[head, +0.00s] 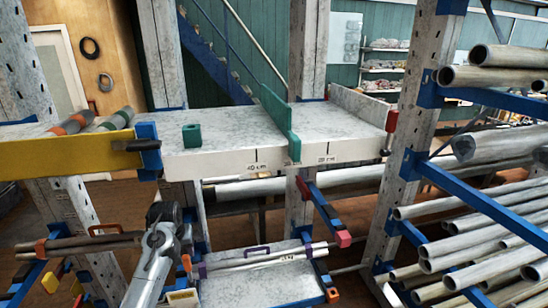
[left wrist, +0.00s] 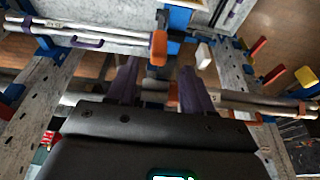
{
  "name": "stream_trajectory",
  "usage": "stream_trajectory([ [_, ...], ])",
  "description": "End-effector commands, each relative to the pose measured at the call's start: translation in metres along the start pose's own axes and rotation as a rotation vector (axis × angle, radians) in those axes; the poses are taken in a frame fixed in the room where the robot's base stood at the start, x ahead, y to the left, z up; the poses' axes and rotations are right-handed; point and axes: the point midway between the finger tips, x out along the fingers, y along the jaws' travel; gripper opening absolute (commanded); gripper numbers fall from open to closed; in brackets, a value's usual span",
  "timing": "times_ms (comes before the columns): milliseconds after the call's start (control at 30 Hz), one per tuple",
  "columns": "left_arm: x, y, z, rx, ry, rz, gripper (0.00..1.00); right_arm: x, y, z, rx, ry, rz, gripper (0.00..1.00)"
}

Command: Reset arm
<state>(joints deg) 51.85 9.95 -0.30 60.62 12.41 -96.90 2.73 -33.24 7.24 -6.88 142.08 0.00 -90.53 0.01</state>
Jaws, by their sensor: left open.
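My left gripper (head: 168,213) is at the lower left of the head view, at the end of my grey arm, in front of a rack post. In the left wrist view my left gripper (left wrist: 160,68) is open, its two dark purplish fingers apart. An orange-ended rack piece (left wrist: 158,48) shows beyond and between the fingertips, and I see no grip on it. Its orange end (head: 187,263) shows below the gripper in the head view. My right gripper is not in view.
A grey marked shelf (head: 225,130) carries a green block (head: 191,136) and a green upright plate (head: 280,120). A yellow beam (head: 70,150) is at left. Metal pipes (head: 480,210) on blue arms fill the right. A lower tray (head: 260,285) has tubes with a purple handle (head: 257,250).

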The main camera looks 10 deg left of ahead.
Motion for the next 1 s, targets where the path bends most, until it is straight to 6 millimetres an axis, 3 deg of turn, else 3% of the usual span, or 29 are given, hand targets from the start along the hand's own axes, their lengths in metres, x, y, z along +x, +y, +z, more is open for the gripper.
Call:
stream_trajectory([
  [167, 0.029, 0.002, 0.044, 0.068, 0.005, -0.019, 0.51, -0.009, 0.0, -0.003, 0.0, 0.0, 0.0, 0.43],
  [267, 0.046, 0.004, 0.084, 0.124, 0.01, -0.027, 0.51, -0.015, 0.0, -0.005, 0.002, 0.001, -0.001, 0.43],
  [500, 0.065, 0.006, 0.202, 0.277, 0.021, -0.016, 0.51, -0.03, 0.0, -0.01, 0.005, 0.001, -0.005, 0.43],
  [667, 0.053, 0.005, 0.285, 0.367, 0.024, 0.015, 0.51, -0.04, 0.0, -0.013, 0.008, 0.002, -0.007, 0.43],
  [800, 0.029, 0.002, 0.351, 0.433, 0.024, 0.051, 0.51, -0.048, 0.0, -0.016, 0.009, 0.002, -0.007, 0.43],
  [1000, -0.015, -0.004, 0.418, 0.494, 0.026, 0.103, 0.51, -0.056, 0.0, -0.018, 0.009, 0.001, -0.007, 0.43],
])
